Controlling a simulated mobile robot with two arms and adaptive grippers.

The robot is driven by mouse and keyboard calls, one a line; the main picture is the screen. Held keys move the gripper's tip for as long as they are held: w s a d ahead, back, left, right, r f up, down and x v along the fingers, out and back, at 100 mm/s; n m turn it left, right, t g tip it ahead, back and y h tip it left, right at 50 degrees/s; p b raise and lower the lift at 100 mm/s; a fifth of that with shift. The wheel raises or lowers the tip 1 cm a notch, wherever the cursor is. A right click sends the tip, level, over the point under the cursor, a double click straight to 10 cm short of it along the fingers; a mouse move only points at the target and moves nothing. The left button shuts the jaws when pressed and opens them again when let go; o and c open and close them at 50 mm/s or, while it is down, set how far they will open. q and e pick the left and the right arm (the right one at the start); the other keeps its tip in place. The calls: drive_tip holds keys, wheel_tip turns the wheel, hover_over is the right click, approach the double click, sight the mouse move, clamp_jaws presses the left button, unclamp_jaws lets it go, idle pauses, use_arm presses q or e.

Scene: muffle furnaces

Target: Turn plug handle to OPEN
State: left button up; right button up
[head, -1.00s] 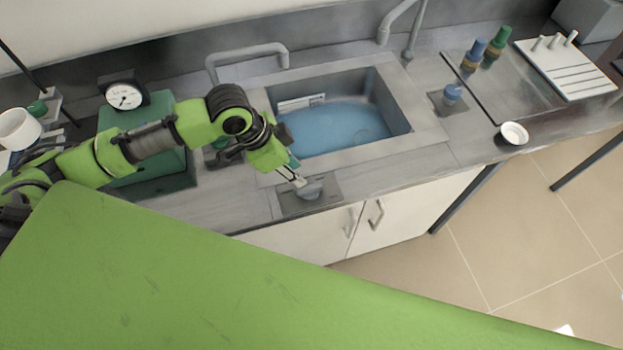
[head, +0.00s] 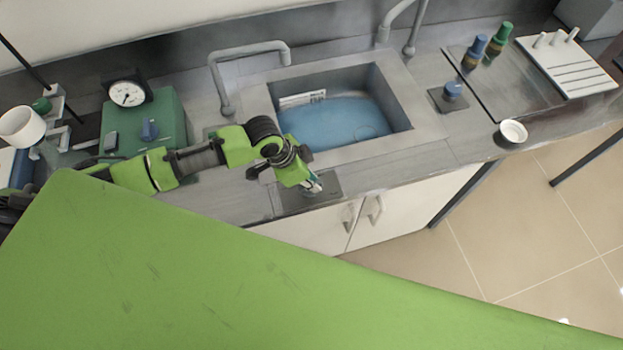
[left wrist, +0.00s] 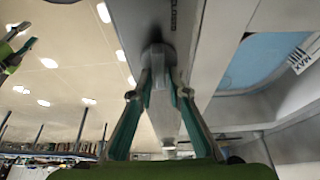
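The plug handle, a small grey knob, is on a dark plate (head: 328,187) at the front edge of the sink counter. In the head view my left gripper (head: 314,186) is down over it and mostly hides it. In the left wrist view the grey handle (left wrist: 158,68) sits between the two teal fingers, whose tips lie against its sides. My left gripper (left wrist: 161,82) looks shut on it. My right gripper (left wrist: 25,36) shows at the left edge of that view, fingers apart and empty.
The sink basin (head: 335,122) with blue water lies behind the handle. A faucet (head: 250,50) stands behind the left gripper. A green box with a dial (head: 127,94) is to the left. A blue knob (head: 452,91) and a white bowl (head: 513,132) are to the right.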

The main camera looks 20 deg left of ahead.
use_arm(q)
clamp_jaws()
